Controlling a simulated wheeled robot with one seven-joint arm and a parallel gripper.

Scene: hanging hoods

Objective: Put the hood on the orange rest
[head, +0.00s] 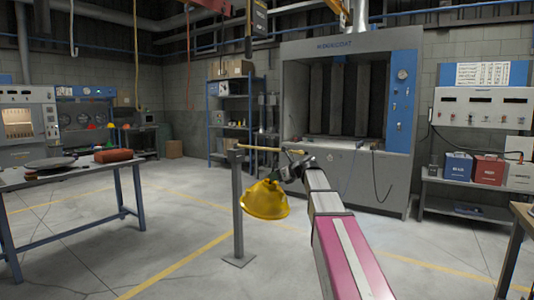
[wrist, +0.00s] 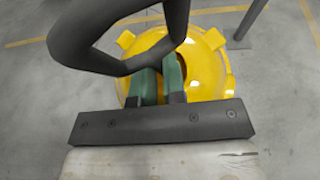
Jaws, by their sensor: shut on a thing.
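The yellow hood (head: 264,201) hangs below my gripper (head: 283,178) in the head view, tilted, its wide rim low. The orange-yellow rest (head: 268,149) is a level bar at the top of a grey post (head: 238,205). The hood is lower than the bar and right of the post, apart from the bar. The exact grip on the loop is partly hidden.
A large grey booth (head: 350,120) is behind the rest, and a bench with blue and red boxes (head: 488,168) is at the right. The floor around the post is clear.

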